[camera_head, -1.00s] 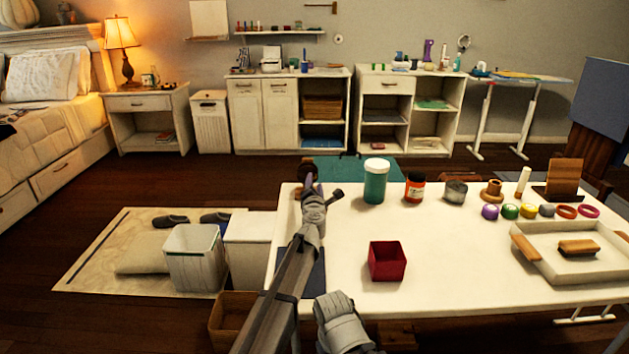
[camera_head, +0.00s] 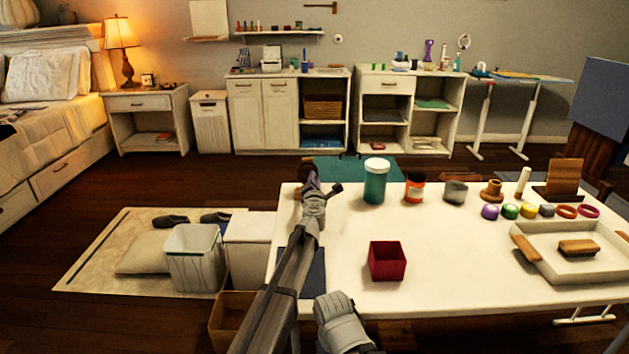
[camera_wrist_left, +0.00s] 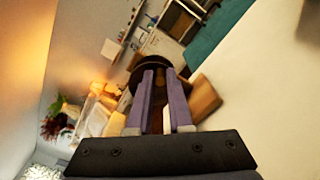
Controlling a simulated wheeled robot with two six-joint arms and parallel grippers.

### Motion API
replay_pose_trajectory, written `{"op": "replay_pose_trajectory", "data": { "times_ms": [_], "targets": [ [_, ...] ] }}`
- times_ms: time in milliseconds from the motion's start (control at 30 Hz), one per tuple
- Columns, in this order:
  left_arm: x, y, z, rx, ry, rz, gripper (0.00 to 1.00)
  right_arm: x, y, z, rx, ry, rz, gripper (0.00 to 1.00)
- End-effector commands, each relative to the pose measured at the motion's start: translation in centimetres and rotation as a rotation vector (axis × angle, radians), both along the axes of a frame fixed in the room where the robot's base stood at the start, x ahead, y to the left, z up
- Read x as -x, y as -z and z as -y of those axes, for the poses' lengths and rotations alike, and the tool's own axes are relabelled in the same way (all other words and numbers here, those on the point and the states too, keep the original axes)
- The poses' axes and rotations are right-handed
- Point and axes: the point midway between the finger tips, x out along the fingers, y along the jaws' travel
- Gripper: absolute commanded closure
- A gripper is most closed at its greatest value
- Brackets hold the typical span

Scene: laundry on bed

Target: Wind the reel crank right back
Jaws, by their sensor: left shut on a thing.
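The reel is at the far left corner of the white table (camera_head: 345,240), mostly hidden behind my left gripper (camera_head: 311,174). In the left wrist view a dark round disc (camera_wrist_left: 155,61) of the reel shows beyond the fingertips, with a brown wooden block (camera_wrist_left: 205,98) to its right. My left gripper (camera_wrist_left: 165,75), with purple fingers, is shut on a brown part between them, which looks like the crank handle. The crank's exact angle is hidden.
Along the table's back stand a teal jar (camera_head: 376,182), an orange-red jar (camera_head: 414,188) and a grey tin (camera_head: 455,192). A red open box (camera_head: 387,262) sits mid-table. A white tray (camera_head: 535,262) is at the right. White bins (camera_head: 193,258) stand on the floor left of the table.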

Motion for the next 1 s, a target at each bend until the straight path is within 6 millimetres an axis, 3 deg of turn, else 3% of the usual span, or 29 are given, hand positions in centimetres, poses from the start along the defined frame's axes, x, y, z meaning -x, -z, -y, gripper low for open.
{"op": "replay_pose_trajectory", "data": {
  "times_ms": [333,700,1000],
  "targets": [
    [0.01,0.05,0.04,-0.009,0.001,0.0,1.0,0.0,0.05,0.0,0.0,0.0,0.0,0.16],
    [0.01,0.61,0.04,-0.238,-0.001,0.0,1.0,-0.01,0.56,0.02,0.001,0.0,0.0,0.16],
    [0.05,0.62,0.05,-0.246,-0.001,0.001,1.0,-0.01,0.56,0.02,0.001,0.0,0.0,0.16]
  ]
}}
